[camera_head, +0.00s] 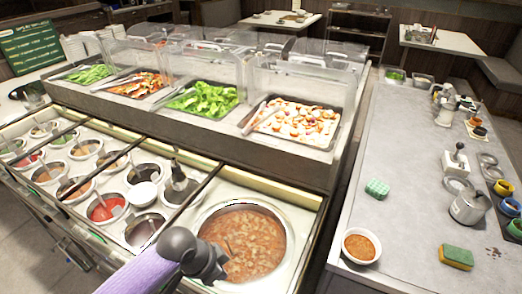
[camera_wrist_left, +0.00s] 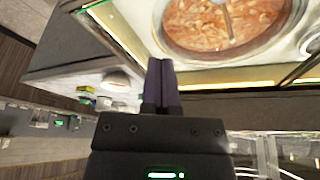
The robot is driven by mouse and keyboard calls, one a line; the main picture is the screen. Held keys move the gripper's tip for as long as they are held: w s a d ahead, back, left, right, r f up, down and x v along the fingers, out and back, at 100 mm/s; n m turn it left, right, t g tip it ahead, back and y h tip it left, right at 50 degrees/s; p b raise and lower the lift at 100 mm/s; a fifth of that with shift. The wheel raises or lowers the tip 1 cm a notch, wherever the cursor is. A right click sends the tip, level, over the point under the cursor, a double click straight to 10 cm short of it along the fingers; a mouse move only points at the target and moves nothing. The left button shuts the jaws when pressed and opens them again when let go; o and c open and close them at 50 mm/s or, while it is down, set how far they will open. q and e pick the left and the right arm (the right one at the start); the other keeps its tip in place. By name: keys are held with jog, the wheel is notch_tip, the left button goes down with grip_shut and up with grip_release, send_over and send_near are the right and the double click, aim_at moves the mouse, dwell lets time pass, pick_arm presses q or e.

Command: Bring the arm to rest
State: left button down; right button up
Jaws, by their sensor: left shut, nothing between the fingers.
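My left arm, with a purple forearm (camera_head: 140,273), comes in from the bottom left in the head view. Its dark wrist end and left gripper (camera_head: 212,264) are over the near left part of the round soup well (camera_head: 250,232), covering part of it. In the left wrist view the gripper's two dark fingers (camera_wrist_left: 160,75) are together, with nothing between them. The soup well (camera_wrist_left: 215,35) shows beyond the fingertips there, with a thin handle-like shape in it. The fingers look apart from the well. My right gripper is not in view.
Several small sauce wells (camera_head: 107,208) fill the counter to the left. Trays of salad (camera_head: 203,99) and other food stand behind under clear covers.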

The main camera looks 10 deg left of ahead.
pick_arm(q)
jog(key=s+d+n, duration=0.3)
jog(key=s, duration=0.5)
jog(key=s+a+r+n+y, duration=0.3)
jog(key=s+a+n, duration=0.15)
jog(key=s, duration=0.25)
jog(key=s+a+f+b, duration=0.15)
jog(key=f+b, duration=0.25)
jog(key=f, duration=0.9)
jog(key=s+f+b, duration=0.2)
jog(key=f+b, duration=0.1)
jog(key=f, duration=1)
jog(key=s+a+f+g+b, duration=0.2)
jog(key=s+f+b, duration=0.3)
jog(key=s+f, duration=0.8)
notch_tip(320, 180, down, 2)
jog(key=shift+a+f+m, duration=0.1)
jog(key=shift+a+m, duration=0.2)
jog(key=shift+m, duration=0.05)
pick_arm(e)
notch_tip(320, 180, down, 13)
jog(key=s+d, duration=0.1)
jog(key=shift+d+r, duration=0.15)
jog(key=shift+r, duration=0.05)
pick_arm(q)
jog(key=shift+s, duration=0.15)
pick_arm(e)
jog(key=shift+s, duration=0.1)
